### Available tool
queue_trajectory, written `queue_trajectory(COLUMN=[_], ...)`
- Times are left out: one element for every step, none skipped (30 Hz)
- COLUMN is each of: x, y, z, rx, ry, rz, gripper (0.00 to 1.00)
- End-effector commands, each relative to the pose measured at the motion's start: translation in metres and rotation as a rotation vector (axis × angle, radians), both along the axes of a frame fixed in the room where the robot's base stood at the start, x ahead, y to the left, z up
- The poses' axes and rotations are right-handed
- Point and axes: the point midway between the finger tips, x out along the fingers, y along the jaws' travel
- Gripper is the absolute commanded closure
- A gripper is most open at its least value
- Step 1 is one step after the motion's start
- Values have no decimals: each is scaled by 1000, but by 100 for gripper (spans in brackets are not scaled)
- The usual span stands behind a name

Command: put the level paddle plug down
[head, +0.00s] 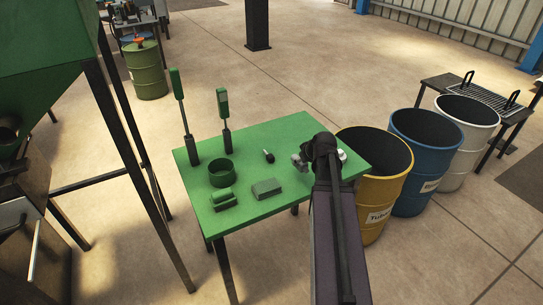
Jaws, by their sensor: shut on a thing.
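My gripper (322,157) is over the right part of the green table (305,124), seen from behind and above. Its own body and my arm hide its fingertips. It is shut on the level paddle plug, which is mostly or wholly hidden. A small grey metal piece (298,161) shows at the gripper's left side and a pale bit (342,155) at its right. I cannot tell whether either is part of the plug. The gap between gripper and tabletop cannot be judged.
On the table are two upright green-and-dark tools (223,104), a green ring-shaped cup (221,172), a green block piece (223,198), a grey-green box (267,188) and a small black-and-white cylinder (268,155). Yellow (378,190), blue (424,160) and white (465,125) drums stand right.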

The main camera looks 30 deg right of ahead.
Motion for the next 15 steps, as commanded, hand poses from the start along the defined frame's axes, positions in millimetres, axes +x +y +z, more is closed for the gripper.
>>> queue_trajectory(x=[3, 5, 8, 10, 13, 18, 21, 25, 31, 38, 44, 52, 58, 64, 71], y=[0, -1, -1, -1, -1, -1, -1, -1, -1, -2, -2, -3, -3, -3, -3], z=[0, -1, -1, -1, -1, -2, -2, -3, -3, -4, -5, -5, -6, -7, -7], rx=[0, 0, -1, -1, -1, 0, 0, 0, 0, 0, 0, 0, 0, 0, 0], ry=[0, 0, 0, 0, 0, -1, -1, -1, -1, -1, -1, -1, -1, -1, 0], rz=[0, 0, 1, 1, 1, 1, 1, 1, 1, 1, 1, 2, 2, 2, 1], gripper=[100, 100, 100, 100, 100, 100, 100, 100, 100, 100, 100, 100, 100, 100, 100])
